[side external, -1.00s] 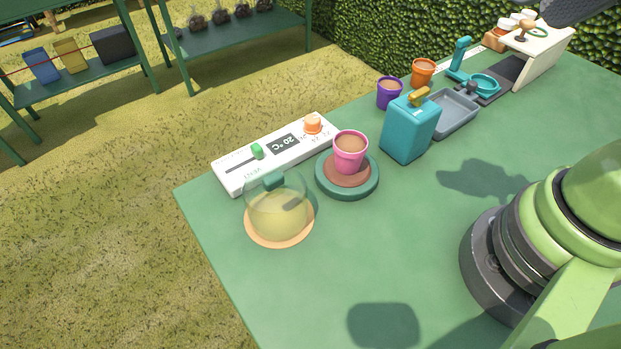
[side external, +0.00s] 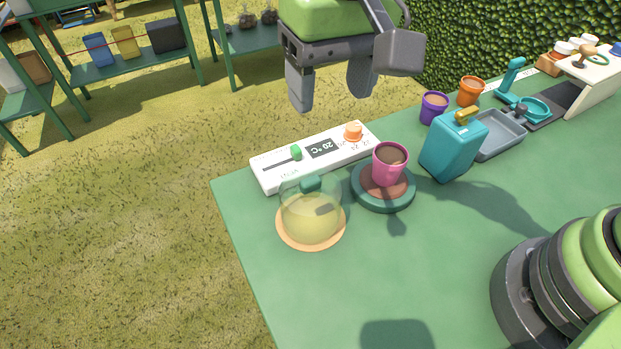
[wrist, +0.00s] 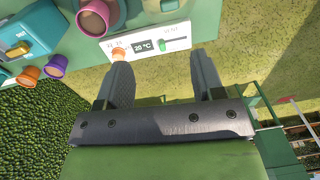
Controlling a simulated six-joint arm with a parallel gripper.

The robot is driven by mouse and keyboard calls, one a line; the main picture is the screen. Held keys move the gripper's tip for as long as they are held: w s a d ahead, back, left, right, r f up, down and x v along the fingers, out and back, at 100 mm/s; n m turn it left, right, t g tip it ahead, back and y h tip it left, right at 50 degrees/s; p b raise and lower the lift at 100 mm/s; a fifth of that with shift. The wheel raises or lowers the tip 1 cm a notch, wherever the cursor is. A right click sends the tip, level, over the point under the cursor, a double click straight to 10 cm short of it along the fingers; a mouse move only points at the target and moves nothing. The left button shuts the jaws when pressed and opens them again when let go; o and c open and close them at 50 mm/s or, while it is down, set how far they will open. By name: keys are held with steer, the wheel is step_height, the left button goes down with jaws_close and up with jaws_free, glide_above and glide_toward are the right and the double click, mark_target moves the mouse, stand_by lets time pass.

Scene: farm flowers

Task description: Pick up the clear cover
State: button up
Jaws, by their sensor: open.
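The clear cover (side external: 312,212) is a see-through dome with a teal knob on top. It sits on a round tan base (side external: 310,243) near the left edge of the green table in the side view. In the wrist view I cannot make the cover out clearly. My gripper (side external: 328,100) is open and empty, high above the white control panel, with its fingers pointing down. The wrist view shows both fingers (wrist: 165,75) apart with nothing between them. The gripper is well above the cover and apart from it.
A pink pot (side external: 389,165) stands on a round green stand (side external: 384,205) right of the cover. The white control panel (side external: 318,157) lies behind both. A teal container (side external: 453,147), a purple pot (side external: 433,107) and an orange pot (side external: 471,91) stand further right. The table front is clear.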

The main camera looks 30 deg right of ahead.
step_height(320, 180, down, 3)
steer(key=a, duration=0.2)
glide_above(310, 180)
steer(key=shift+g+h, duration=0.3)
step_height(310, 180, down, 4)
steer(key=shift+f, duration=0.15)
step_height(310, 180, down, 6)
steer(key=shift+r, duration=0.15)
steer(key=shift+c, duration=0.4)
jaws_close()
